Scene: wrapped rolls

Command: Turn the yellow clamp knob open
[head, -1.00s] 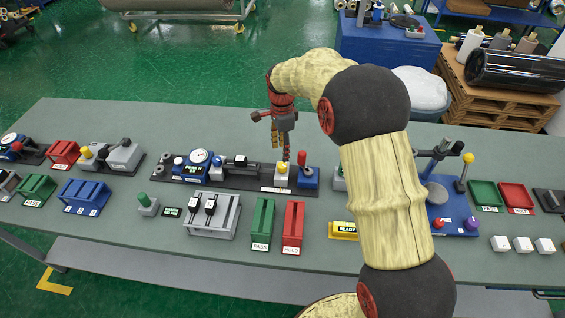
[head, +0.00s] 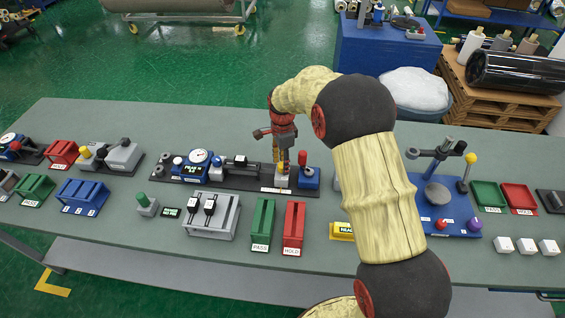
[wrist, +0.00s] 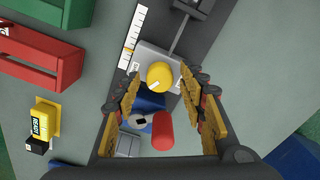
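The yellow clamp knob (wrist: 159,75) sits on a light grey block (wrist: 148,57) in the wrist view and has a small white mark on it. My gripper (wrist: 161,77) is open, with one finger on each side of the knob. A gap shows between the knob and each finger, so I see no contact. In the head view my gripper (head: 281,160) points down over the grey block, and its fingers hide most of the knob. Whether the fingertips are level with the knob or above it, I cannot tell.
A blue block (head: 309,179) with a red knob (wrist: 163,131) stands close beside the clamp. A gauge (head: 199,157) shares the same dark base (head: 235,179). The green PASS bin (head: 263,222), red HOLD bin (head: 294,226) and yellow READY sign (wrist: 42,120) stand nearby on the table.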

